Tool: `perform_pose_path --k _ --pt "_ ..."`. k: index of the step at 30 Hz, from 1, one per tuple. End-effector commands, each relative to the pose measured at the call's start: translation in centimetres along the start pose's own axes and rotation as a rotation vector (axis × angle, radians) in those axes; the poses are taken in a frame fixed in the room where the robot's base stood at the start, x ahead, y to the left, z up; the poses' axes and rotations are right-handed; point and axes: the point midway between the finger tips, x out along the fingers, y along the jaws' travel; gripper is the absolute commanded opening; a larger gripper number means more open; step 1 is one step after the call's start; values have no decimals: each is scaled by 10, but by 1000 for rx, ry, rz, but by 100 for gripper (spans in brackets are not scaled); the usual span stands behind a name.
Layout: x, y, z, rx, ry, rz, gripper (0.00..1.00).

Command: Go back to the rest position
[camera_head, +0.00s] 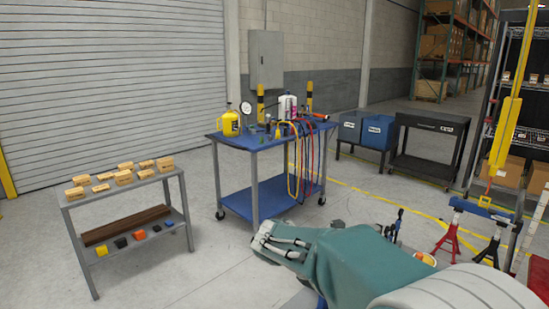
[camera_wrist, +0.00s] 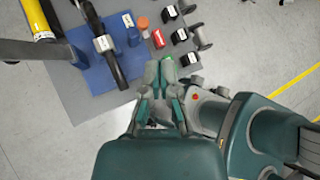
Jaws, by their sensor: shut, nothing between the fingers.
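My gripper (camera_wrist: 161,66) shows in the wrist view, pointing up the picture. Its fingers are together and hold nothing. Its tips appear near the lower edge of a grey surface (camera_wrist: 97,108) with several items on it; the height between them cannot be told. My teal arm crosses the lower right of the head view, where I cannot make out the fingertips clearly.
A blue cart (camera_head: 262,141) with tools and hoses stands ahead. A grey shelf table (camera_head: 64,200) with small boxes stands left. A black cart (camera_head: 428,150) and red jack stand (camera_head: 447,236) are right. In the wrist view, a dark bar (camera_wrist: 112,60) lies on a blue pad.

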Motion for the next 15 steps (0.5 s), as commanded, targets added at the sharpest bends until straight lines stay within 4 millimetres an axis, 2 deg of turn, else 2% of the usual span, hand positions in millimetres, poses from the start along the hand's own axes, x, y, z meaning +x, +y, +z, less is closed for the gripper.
perform_pose_path --k 1,6,15 --pt "0 -15 3 93 43 12 0" --pt "-2 -56 1 407 192 36 0" --pt "-9 -118 -15 975 461 30 0"
